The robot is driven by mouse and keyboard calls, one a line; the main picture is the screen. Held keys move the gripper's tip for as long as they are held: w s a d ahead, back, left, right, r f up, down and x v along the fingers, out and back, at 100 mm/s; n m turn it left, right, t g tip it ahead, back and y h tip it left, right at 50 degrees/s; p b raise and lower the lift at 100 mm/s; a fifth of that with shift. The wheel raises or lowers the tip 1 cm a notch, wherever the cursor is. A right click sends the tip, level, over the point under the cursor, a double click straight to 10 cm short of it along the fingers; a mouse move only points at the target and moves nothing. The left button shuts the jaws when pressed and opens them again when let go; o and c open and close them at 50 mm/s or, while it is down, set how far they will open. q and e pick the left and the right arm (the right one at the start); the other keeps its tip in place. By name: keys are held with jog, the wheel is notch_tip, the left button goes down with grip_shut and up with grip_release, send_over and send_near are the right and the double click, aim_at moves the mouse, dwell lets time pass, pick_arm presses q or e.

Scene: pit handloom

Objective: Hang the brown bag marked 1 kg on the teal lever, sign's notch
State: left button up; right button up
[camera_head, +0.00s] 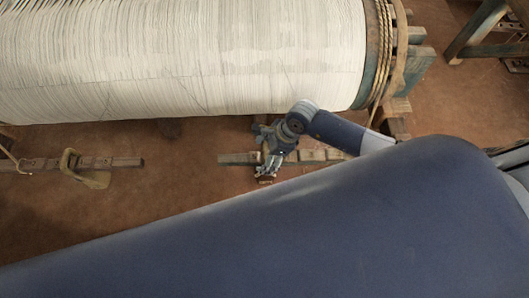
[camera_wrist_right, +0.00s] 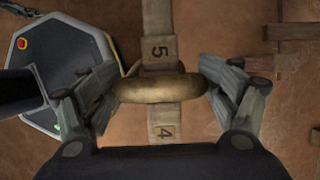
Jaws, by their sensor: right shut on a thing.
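In the head view my right gripper (camera_head: 268,168) is at a notched wooden lever (camera_head: 310,156) below the thread roll. In the right wrist view my right gripper (camera_wrist_right: 160,88) is shut on a rounded brown thing (camera_wrist_right: 160,90), one finger at each end. It lies across the view over the lever (camera_wrist_right: 161,48), whose marks 5 and 4 show on either side. I cannot tell whether it touches the lever. No 1 kg mark shows on it, and its lower part is hidden. No teal on this lever and no sign can be made out.
A second notched lever (camera_head: 115,162) lies at the left, with an olive-brown looped thing (camera_head: 92,178) on it. The big roll of white thread (camera_head: 180,60) fills the back. A timber frame (camera_head: 480,35) stands at the far right. Brown floor (camera_head: 150,210) is open between the levers.

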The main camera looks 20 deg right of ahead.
jog(key=o, duration=2)
jog(key=shift+o, duration=0.6)
jog(key=shift+s+f, duration=0.15)
jog(key=shift+d+r, duration=0.25)
jog(key=shift+r, duration=0.3)
jog(key=v, duration=0.4)
jog(key=shift+s+d, duration=0.1)
jog(key=shift+d, duration=0.25)
jog(key=s+d, duration=0.1)
jog(key=d, duration=0.2)
jog(key=s+d, duration=0.1)
jog(key=d, duration=0.3)
jog(key=s+d, duration=0.1)
jog(key=d, duration=0.2)
jog(key=shift+d, duration=0.35)
jog(key=shift+s, duration=0.15)
